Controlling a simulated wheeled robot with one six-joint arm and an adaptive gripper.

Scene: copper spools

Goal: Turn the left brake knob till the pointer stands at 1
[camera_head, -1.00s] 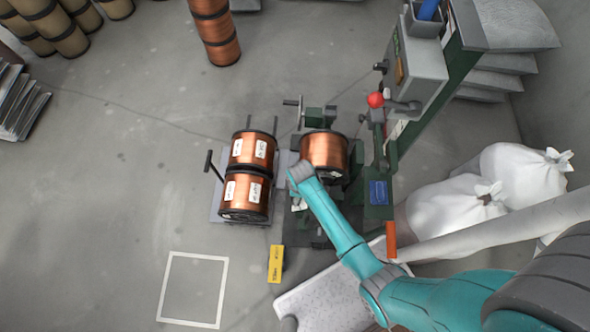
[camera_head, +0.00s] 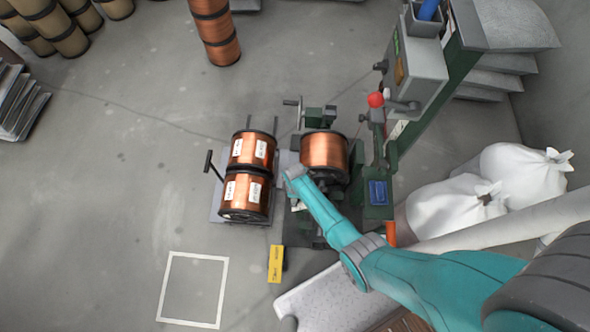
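The green machine (camera_head: 300,238) stands in the middle of the head view with a copper spool (camera_head: 324,150) mounted at its top. My teal arm reaches in from the lower right, and its grey end is over the machine, just below that spool. My gripper's fingers are hidden under the arm's end, so I cannot see whether they are open or touch anything. I cannot make out the left brake knob, its pointer or the number 1; the arm covers part of the machine front.
Two copper spools (camera_head: 247,191) with white labels stand on a trolley left of the machine. A grey control box (camera_head: 415,70), a red ball knob (camera_head: 376,99) and white sacks (camera_head: 455,207) are at right.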

